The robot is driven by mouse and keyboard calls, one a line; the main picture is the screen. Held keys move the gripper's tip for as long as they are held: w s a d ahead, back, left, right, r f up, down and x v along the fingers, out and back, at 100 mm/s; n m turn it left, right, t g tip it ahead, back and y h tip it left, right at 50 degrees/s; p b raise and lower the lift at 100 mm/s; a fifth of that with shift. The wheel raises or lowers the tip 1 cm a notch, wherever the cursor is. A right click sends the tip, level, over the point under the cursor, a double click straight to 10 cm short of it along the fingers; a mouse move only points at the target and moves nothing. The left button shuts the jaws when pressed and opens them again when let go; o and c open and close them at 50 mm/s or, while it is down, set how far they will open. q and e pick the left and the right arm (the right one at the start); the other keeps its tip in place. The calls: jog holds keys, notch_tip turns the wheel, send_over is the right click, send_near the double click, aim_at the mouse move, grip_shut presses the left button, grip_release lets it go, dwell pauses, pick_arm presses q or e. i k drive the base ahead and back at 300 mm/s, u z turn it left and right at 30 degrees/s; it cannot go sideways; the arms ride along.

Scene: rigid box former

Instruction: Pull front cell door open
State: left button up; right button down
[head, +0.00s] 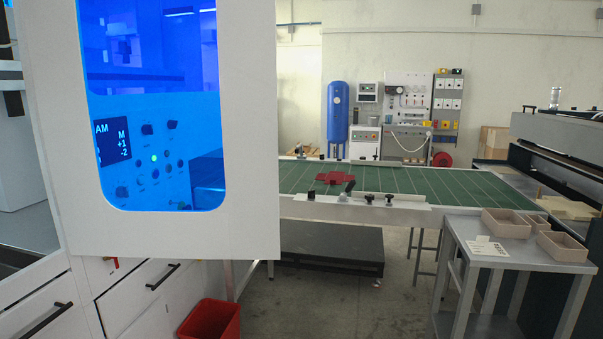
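The front cell door (245,190) is a white panel with a large blue see-through window (150,60). It fills the upper left of the head view. It stands swung out from the cell, with its lower edge hanging free over the white drawer fronts. To its left the cell's pale interior (25,160) shows through the opening. A control panel (150,165) with a small display and knobs shows through the window. No handle is visible on the door. Neither of my grippers is in view.
White drawers with black handles (162,277) are below the door, and a red bin (210,320) stands on the floor. A green-topped conveyor table (440,183) is behind. A grey side table (480,240) with trays stands right. The middle floor is clear.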

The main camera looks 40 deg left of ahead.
aim_at(158, 118)
jog(key=u, duration=0.7)
jog(key=i, duration=0.95)
jog(key=u, duration=0.95)
